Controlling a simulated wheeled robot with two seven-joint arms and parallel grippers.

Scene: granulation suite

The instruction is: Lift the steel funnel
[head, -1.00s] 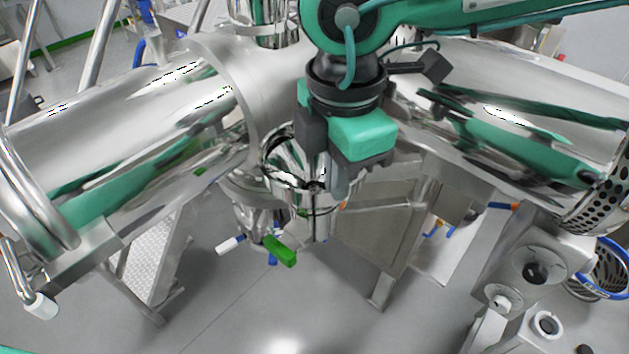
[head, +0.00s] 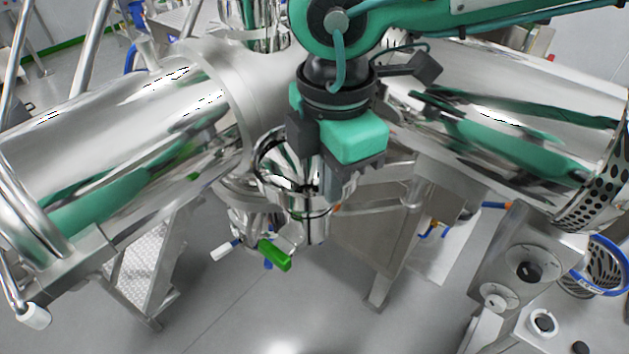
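The steel funnel (head: 279,160) is a shiny, mirror-like cone near the middle of the head view, with its wide mouth up and its narrower lower part pointing down. My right gripper (head: 326,190) comes down from above at the funnel's right side. Its fingertips are at the funnel's right rim and overlap it in the view. The fingers are partly hidden by the gripper body and blend into the reflections, so I cannot tell whether they grip the rim. What the funnel rests on is hidden. My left gripper is not in view.
Large polished steel cylinders lie at the left (head: 120,140) and right (head: 520,110). A valve with a green handle (head: 274,254) sits below the funnel. A knobbed control box (head: 528,262) and a blue-rimmed basket (head: 606,270) are at lower right. Grey floor (head: 240,315) is open below.

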